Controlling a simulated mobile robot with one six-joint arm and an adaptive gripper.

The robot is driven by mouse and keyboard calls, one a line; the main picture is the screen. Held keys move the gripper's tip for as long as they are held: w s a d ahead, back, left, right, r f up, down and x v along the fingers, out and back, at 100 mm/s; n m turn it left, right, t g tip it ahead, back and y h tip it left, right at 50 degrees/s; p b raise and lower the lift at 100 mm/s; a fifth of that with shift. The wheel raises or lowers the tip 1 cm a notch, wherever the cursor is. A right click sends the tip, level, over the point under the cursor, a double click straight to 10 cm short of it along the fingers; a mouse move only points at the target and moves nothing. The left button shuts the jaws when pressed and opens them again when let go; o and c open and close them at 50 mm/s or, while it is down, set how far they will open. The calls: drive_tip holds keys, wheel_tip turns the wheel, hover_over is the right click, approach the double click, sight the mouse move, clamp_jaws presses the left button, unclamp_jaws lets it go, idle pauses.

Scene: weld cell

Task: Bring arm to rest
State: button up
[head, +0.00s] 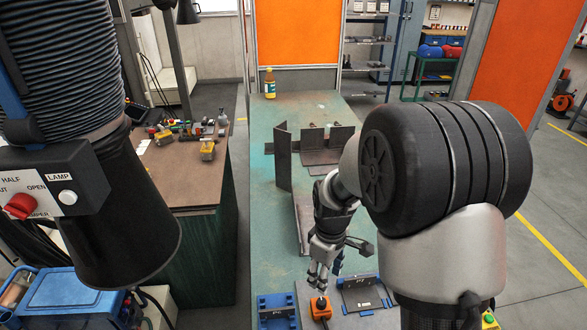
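My arm reaches in from the right side of the head view, over the green work table (272,215). My gripper (320,290) points down near the front of the table. Its fingertips are at or just above a small orange block (320,309) with a dark top. I cannot tell whether the fingers touch the block or how far apart they are.
A blue fixture (277,311) and a dark plate fixture (364,295) flank the orange block. Rusty steel plates (283,158) stand farther back, with a bottle (270,83) at the far end. A black extraction hood (125,225) hangs at left before a brown-topped bench (185,178).

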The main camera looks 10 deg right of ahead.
drive_tip(key=s+r+m+t, duration=0.2)
drive_tip(key=s+r+m, duration=0.1)
drive_tip(key=s+r, duration=0.5)
drive_tip(key=s+r+m+t, duration=0.1)
drive_tip(key=s+r+m, duration=0.3)
drive_tip(key=r, duration=0.6)
drive_tip(key=s+r+m+t, duration=0.1)
drive_tip(key=s+r+m, duration=0.1)
drive_tip(key=s, duration=0.7)
drive_tip(key=shift+s+t, duration=0.25)
drive_tip(key=shift+t, duration=0.05)
